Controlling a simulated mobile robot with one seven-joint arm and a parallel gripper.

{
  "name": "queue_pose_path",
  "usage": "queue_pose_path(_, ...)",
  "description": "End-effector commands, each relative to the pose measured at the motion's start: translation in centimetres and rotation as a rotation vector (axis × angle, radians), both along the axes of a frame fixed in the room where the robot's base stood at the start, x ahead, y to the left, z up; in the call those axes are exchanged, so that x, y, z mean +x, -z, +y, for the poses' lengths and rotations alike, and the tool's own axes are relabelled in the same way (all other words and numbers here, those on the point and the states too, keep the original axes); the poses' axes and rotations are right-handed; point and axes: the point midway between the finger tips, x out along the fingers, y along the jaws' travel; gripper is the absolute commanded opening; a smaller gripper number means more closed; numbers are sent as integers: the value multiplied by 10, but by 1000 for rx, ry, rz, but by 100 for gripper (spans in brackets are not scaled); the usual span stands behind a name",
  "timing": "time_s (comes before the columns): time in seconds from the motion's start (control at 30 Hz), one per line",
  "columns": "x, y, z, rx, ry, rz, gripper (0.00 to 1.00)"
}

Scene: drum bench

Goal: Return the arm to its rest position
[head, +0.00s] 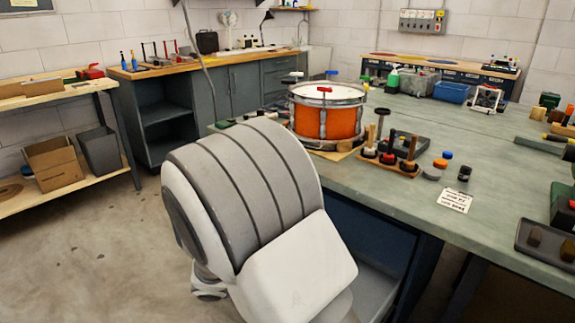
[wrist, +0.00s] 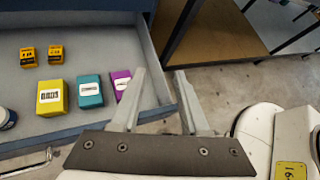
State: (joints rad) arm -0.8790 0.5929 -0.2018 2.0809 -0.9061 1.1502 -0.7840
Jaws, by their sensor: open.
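My gripper (wrist: 160,78) is open, with nothing between its two grey fingers. In the wrist view it hangs at the right side of an open drawer (wrist: 95,18), with the left finger partly in front of the purple box (wrist: 120,82) and the right finger over the gap outside the drawer. In the head view my white and grey arm is in the middle foreground, left of the bench. The gripper cannot be made out there.
The drawer also holds a yellow box (wrist: 51,97), a teal box (wrist: 90,91) and two small orange boxes. The green bench (head: 395,200) carries an orange drum (head: 327,120) and a wooden tool stand (head: 388,160). Bare floor (head: 95,255) lies left of my arm.

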Motion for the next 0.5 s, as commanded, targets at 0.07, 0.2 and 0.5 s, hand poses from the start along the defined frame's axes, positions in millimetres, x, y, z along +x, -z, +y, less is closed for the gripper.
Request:
queue_pose_path(0.07,-8,-17,-15,111,127,-62,45)
queue_pose_path(0.2,-24,-41,-36,287,339,-171,45)
queue_pose_path(0.5,-63,-89,-69,635,792,-427,45)
